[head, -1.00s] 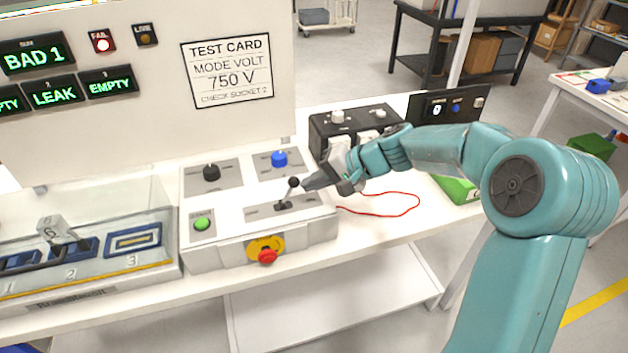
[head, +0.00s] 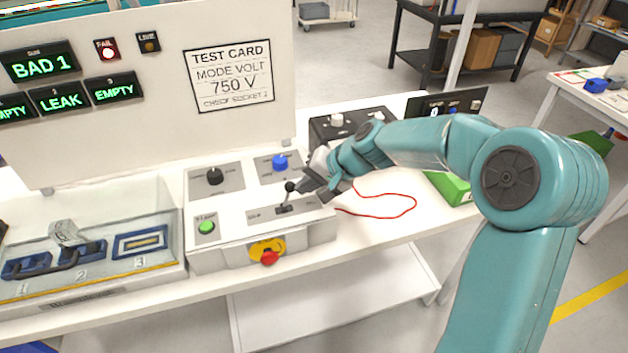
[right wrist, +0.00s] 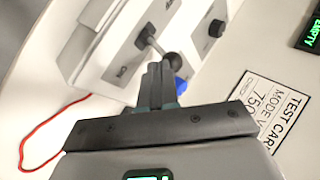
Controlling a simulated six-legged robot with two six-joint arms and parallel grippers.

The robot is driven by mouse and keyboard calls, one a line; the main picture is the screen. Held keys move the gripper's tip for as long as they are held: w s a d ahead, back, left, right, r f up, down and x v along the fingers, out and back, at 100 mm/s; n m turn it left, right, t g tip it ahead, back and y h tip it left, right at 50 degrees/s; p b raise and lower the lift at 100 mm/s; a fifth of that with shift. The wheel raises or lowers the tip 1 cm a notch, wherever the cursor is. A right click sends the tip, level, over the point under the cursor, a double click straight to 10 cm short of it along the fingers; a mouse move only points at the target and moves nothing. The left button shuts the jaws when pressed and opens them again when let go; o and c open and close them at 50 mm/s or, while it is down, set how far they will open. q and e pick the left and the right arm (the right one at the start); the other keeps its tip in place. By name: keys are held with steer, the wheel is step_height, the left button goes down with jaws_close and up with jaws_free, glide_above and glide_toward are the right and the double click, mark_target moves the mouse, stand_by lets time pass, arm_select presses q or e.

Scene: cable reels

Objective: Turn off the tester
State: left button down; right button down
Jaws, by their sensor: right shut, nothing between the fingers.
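The tester's white control box (head: 225,260) stands on the white bench. Its lever (head: 290,187) has a black ball on top and rises from a slot in the top panel, leaning slightly. My right gripper (head: 305,189) is shut and empty, with its fingertips just right of the ball, seemingly touching it. In the right wrist view the ball (right wrist: 172,60) is right at the fingertips (right wrist: 158,78). A black knob (head: 214,176), blue knob (head: 280,161) and green button (head: 206,227) are on the panel. A red knob (head: 270,258) on a yellow plate is on the front. My left gripper is out of view.
A clear-lidded socket tray (head: 150,273) stands left of the box. The panel behind shows BAD 1 (head: 39,66), with a lit red FAIL lamp (head: 108,51); the LIVE lamp (head: 148,42) looks dark amber. A red wire (head: 385,217) and a green box (head: 450,188) lie right.

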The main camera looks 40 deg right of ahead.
steer(key=shift+w+a+r+p, duration=0.25)
steer(key=shift+a+r+p, duration=0.3)
steer(key=shift+a, duration=0.2)
steer(key=shift+w+a, duration=0.2)
steer(key=shift+a, duration=0.3)
steer(key=shift+w+a, duration=0.15)
steer(key=shift+a, duration=0.35)
steer(key=shift+r, duration=0.15)
steer(key=shift+r+p, duration=0.6)
steer(key=shift+r, duration=0.1)
steer(key=shift+r+h, duration=0.1)
steer(key=shift+h, duration=0.2)
